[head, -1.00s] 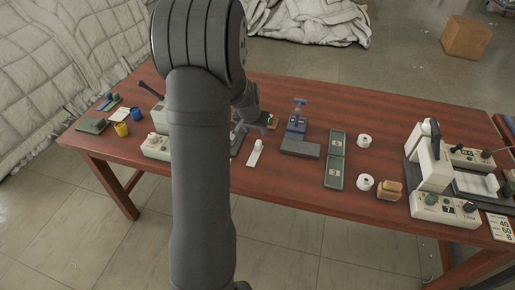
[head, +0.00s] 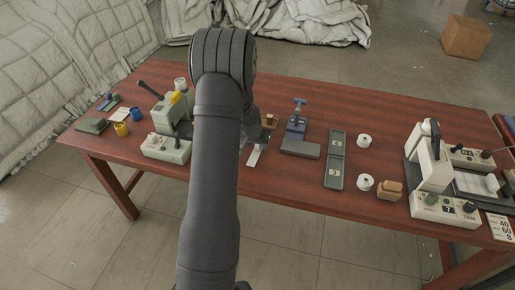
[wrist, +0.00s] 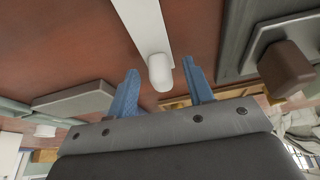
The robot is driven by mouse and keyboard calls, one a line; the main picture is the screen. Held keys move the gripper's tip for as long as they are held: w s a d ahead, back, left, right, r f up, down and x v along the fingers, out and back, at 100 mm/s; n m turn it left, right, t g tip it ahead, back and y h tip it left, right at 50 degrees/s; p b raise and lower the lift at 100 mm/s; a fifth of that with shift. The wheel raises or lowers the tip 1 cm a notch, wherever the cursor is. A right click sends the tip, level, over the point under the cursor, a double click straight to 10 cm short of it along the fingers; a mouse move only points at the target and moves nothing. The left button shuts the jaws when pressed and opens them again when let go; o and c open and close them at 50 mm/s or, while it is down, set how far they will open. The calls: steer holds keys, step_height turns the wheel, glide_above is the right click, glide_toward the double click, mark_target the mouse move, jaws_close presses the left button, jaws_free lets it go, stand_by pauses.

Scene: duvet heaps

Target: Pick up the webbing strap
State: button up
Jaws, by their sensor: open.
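A narrow white strip with a thicker rounded end lies flat on the table; it may be the webbing strap, but I cannot tell for sure. In the head view the white strip (head: 254,158) shows just below my gripper (head: 262,138), partly covered by it. In the wrist view the white strip (wrist: 143,25) runs in from the top, and its rounded end lies between the two blue fingertips of my gripper (wrist: 162,82). The fingers are spread apart and I see no contact with the strip.
A blue-grey clamp-like device (head: 298,143) stands just right of my gripper, and a pale green machine (head: 168,140) stands to its left. Dark green flat cases (head: 335,160), white rolls (head: 364,141) and a white machine (head: 436,165) are further right. The red-brown table (head: 300,200) is clear in front.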

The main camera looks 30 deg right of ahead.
steer(key=shift+w+d+f, duration=0.1)
steer(key=shift+d+f, duration=0.05)
steer(key=shift+f, duration=0.2)
jaws_close()
steer(key=shift+r, duration=0.15)
